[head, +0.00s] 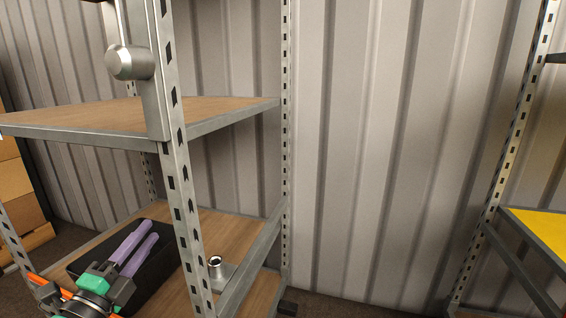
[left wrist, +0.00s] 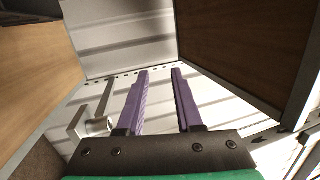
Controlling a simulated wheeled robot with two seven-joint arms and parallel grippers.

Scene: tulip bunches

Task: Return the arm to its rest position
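My left gripper (head: 144,236) shows at the lower left of the head view, with two purple fingers and a green and black body. In the left wrist view its fingers (left wrist: 160,75) stand apart with nothing between them, so it is open and empty. My right gripper is not in view. No tulips show.
A metal shelf rack with a wooden upper board (head: 130,115) and lower board (head: 225,230) stands close to my left arm. Its perforated post (head: 183,200) is near the gripper. A small metal cylinder (head: 215,266) stands on a plate. A yellow-topped shelf (head: 545,228) is at right.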

